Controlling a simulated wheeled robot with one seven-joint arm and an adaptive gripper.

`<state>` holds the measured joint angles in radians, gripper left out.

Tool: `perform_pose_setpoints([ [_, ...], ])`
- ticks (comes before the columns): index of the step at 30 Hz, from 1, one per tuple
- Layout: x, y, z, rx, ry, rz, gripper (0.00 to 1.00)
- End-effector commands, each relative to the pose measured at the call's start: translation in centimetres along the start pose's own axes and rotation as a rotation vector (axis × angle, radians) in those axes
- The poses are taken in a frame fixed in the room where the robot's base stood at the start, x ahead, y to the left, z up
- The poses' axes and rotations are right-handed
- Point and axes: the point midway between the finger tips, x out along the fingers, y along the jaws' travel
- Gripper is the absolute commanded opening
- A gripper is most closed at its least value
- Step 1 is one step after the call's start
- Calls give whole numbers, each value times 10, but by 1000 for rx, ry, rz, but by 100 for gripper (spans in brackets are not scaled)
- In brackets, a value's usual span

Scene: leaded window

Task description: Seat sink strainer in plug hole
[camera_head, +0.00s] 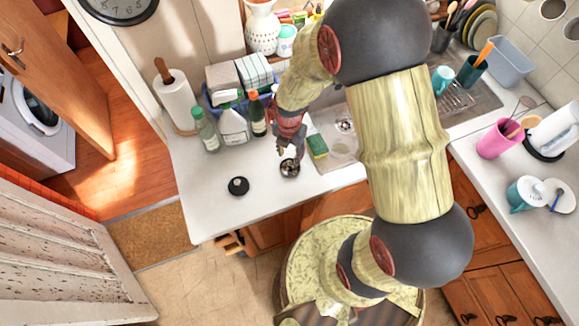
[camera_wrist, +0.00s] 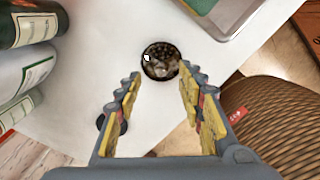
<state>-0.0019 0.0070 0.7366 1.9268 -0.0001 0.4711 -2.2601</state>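The sink strainer (camera_head: 290,168), a small round dark metal basket, rests on the white counter left of the sink. In the wrist view the strainer (camera_wrist: 161,61) lies just beyond and between my fingertips, untouched as far as I can see. My gripper (camera_head: 289,151) points down close above it; in the wrist view my gripper (camera_wrist: 160,76) has its fingers spread and nothing between them. A round metal fitting that looks like the plug hole (camera_head: 345,124) shows in the sink (camera_head: 341,146), close to my arm. My arm hides much of the sink.
A black round plug (camera_head: 238,186) lies left of the strainer. Bottles, including a white spray bottle (camera_head: 234,127), stand behind and left of my gripper. A green and yellow sponge (camera_head: 317,146) lies by the sink's left edge. The counter's front left is clear.

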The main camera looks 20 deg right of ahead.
Motion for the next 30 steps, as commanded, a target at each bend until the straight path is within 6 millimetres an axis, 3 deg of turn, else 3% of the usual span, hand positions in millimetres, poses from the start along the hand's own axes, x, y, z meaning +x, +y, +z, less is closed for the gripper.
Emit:
perform_pose_setpoints([
  [14,58,-3,-1,2,2,-2,39],
  [23,61,-3,-1,3,0,0,39],
  [30,61,-3,-1,3,0,0,25],
])
